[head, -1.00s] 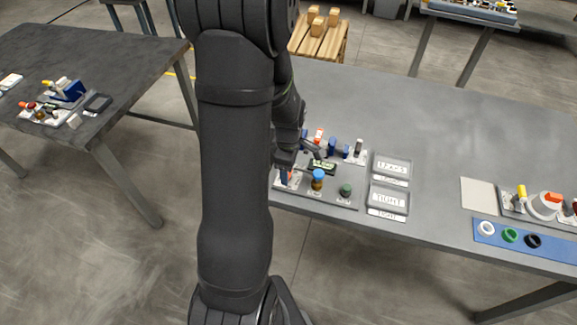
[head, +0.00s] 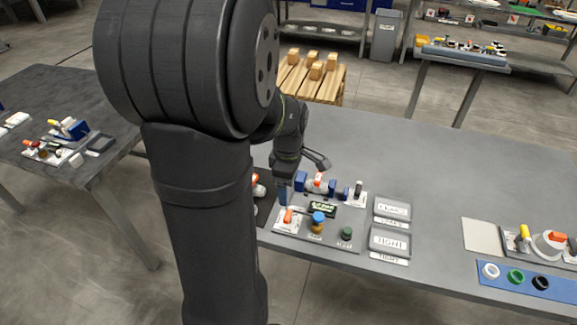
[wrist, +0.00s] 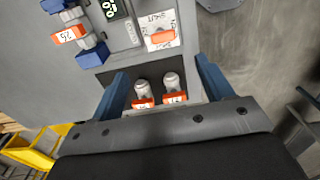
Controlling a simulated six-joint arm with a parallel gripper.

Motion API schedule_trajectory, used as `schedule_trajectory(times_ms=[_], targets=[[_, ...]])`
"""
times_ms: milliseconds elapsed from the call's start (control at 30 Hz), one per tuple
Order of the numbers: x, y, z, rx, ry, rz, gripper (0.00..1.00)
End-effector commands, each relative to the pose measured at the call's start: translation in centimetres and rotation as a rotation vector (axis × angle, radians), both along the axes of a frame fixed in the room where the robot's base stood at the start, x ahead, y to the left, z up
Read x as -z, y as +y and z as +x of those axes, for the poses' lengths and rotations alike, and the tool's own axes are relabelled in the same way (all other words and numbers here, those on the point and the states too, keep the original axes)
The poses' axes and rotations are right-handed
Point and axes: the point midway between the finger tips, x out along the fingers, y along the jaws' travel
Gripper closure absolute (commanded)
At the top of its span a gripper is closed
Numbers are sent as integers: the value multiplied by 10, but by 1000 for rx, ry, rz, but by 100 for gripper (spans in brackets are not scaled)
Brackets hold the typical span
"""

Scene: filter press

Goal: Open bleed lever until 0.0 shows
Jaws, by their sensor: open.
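The orange lever (head: 289,216) is on a white plate at the near left of the grey panel. The wrist view shows its orange part (wrist: 162,37) on the plate, which has SHUT printed on it.
Two pale fittings with orange tags (wrist: 158,90) stand on a dark mat below the fingers. A blue-topped knob (head: 318,218) and green knob (head: 347,233) are on the panel. Blue clamps (head: 300,181) stand behind.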

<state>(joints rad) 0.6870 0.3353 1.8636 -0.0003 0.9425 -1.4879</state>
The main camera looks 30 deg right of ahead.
Motion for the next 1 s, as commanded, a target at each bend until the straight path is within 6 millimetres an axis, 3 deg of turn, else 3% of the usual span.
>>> schedule_trajectory(times_ms=[100,333,1000], targets=[[-28,-1,1,0,-4,-3,27],[-58,0,0,0,-1,-1,27],[-62,0,0,0,1,1,27]])
